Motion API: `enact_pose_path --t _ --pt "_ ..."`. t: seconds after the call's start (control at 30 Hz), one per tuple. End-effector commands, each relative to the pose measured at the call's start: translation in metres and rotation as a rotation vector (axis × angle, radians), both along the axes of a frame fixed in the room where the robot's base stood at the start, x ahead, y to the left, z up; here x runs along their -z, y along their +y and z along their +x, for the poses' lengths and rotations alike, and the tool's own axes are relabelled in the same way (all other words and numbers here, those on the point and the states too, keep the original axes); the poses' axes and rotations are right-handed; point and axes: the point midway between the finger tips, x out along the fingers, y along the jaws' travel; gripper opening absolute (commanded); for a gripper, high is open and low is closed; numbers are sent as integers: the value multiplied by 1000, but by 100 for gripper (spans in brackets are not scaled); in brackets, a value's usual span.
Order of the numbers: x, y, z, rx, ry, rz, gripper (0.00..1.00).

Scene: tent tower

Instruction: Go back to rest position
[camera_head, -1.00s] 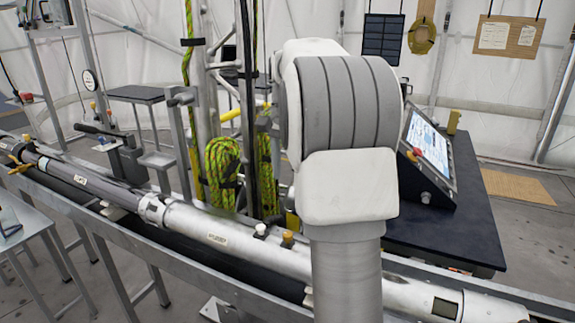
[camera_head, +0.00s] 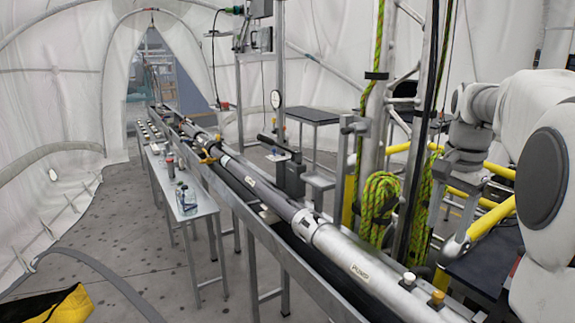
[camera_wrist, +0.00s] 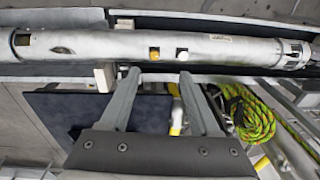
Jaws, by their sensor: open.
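My gripper (camera_wrist: 158,80) shows in the wrist view with its two fingers spread apart. Nothing is held between them. The fingertips appear just below the long silver pump tube (camera_wrist: 100,44) in that picture; I cannot tell how far apart they are in depth. My arm fills the right side of the head view, bent; the gripper's fingers are not clear there.
A coiled green rope (camera_head: 379,200) hangs on the metal tower frame beside the tube. Yellow rails (camera_head: 490,220) stand close to my arm. A narrow side table (camera_head: 188,208) with bottles is left of the trough. Open floor (camera_head: 120,250) lies at left.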

Motion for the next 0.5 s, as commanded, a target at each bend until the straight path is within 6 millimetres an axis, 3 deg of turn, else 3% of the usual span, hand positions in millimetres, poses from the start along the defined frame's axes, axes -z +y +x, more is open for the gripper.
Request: enact_pose_path --t 0.2,0.5 --pt "-13 54 -37 -227 -82 -44 63" --pt "-8 113 -94 -529 -188 -114 63"
